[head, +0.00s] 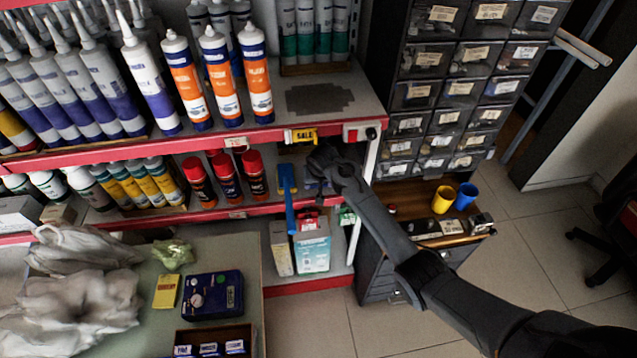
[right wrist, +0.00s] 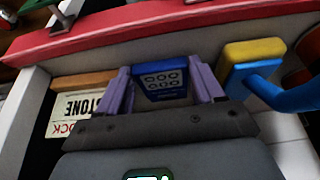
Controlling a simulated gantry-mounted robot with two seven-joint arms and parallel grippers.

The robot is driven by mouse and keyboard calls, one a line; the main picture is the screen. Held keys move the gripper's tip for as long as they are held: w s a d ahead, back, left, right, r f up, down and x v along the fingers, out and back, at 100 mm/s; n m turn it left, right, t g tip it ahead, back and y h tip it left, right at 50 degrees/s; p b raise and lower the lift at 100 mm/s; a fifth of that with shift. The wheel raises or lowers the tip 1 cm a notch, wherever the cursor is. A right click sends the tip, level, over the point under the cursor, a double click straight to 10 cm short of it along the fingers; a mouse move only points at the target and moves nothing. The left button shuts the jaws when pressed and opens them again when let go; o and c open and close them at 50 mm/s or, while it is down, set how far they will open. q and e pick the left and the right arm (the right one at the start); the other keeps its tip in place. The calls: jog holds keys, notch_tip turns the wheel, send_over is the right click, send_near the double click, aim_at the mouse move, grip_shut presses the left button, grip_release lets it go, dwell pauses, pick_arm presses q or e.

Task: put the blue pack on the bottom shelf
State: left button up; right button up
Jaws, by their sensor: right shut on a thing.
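The blue pack (right wrist: 160,78) shows in the right wrist view between the purple fingers of my right gripper (right wrist: 162,88), which is shut on it. In the head view my right gripper (head: 320,168) is at the right end of the middle shelf (head: 230,212), under the upper red shelf edge; the pack is mostly hidden there by the gripper. I cannot tell whether the pack touches the shelf. The bottom shelf (head: 300,284) is below, with light boxes (head: 312,248) on it. My left gripper is not in view.
Red-capped cans (head: 228,175) stand left. A table with a blue case (head: 211,295) stands in front; a drawer cabinet (head: 440,100) is right.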

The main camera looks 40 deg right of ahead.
jog(key=shift+w+r, duration=0.1)
jog(key=shift+d, duration=0.1)
jog(key=o, duration=0.8)
jog(key=shift+f, duration=0.2)
jog(key=shift+r, duration=0.1)
